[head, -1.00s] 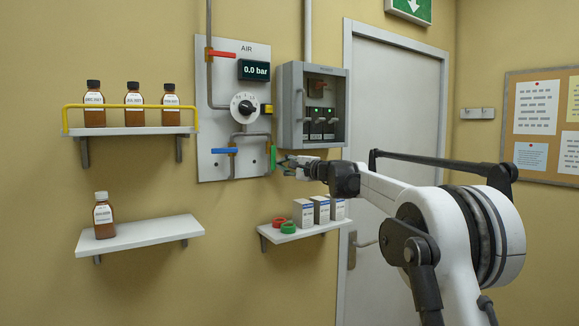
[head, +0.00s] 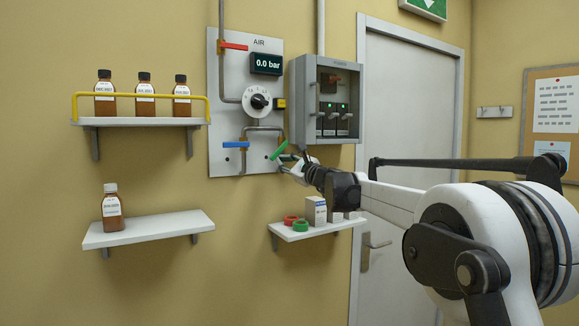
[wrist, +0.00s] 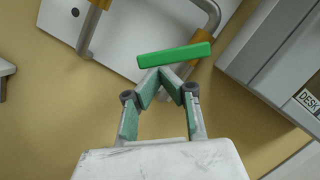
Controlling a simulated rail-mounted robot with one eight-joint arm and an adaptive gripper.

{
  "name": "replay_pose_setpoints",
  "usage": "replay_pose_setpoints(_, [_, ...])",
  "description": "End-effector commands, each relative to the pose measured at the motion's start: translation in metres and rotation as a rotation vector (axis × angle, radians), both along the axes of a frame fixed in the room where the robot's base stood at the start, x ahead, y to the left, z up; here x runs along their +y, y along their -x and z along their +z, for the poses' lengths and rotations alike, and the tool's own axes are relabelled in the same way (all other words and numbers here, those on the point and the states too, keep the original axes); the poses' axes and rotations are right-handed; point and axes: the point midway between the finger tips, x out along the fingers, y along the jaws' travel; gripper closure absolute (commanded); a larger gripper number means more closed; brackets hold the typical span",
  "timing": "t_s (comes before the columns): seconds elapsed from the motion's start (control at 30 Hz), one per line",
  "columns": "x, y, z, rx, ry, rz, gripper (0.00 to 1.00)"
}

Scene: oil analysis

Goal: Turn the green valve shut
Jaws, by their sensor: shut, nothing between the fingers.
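The green valve handle (head: 278,150) is a flat bar at the lower right of the grey air panel (head: 228,105). It is tilted, its right end higher, between upright and level in the head view. In the wrist view the green handle (wrist: 175,54) lies across just beyond my fingertips. My gripper (wrist: 162,71) is shut and empty, its tips meeting at the handle's lower edge; I cannot tell whether they touch it. In the head view my gripper (head: 283,162) is just below the handle. The valve body behind it is partly hidden.
A blue handle (head: 235,144) is level to the left, and a red handle (head: 233,46) is level above. The gauge display (head: 266,64) reads 0.0 bar. A grey switch box (head: 298,100) stands close on the right. A shelf (head: 290,236) with tape rolls and boxes is below.

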Motion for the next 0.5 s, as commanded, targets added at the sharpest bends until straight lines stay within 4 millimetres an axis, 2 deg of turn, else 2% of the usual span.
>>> replay_pose_setpoints(0.5, [0.021,0.012,0.017,0.233,-0.415,0.002,1.0])
